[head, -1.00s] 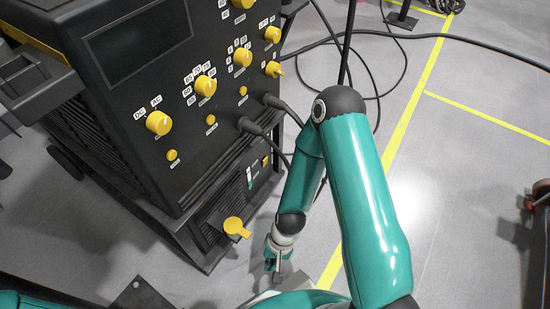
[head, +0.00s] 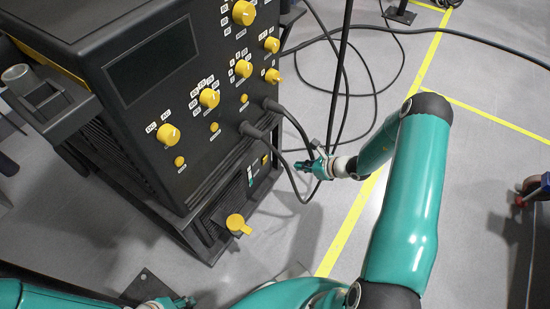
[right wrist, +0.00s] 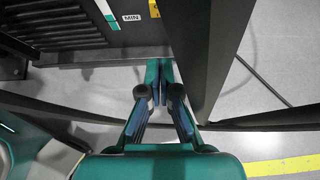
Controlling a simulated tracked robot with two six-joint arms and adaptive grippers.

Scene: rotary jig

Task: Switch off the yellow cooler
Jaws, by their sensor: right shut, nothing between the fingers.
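The cooler (head: 215,222) is the dark unit low under the welding machine, with a yellow filler cap (head: 236,225) on its front. A small yellow switch (head: 265,160) and a level strip (head: 250,177) show on its front panel. In the right wrist view the yellow switch (right wrist: 154,8) is at the top edge, partly cut off, beside a strip marked MIN (right wrist: 131,17). My right gripper (head: 300,165) is shut and empty, to the right of the switch and apart from it; its fingertips (right wrist: 159,68) meet in the wrist view. My left gripper (head: 186,302) is partly visible at the bottom edge.
The black machine (head: 150,110) with several yellow knobs stands above the cooler. Black cables (head: 290,120) run from its front close to my right gripper. In the wrist view a dark post (right wrist: 205,60) stands just right of the fingers.

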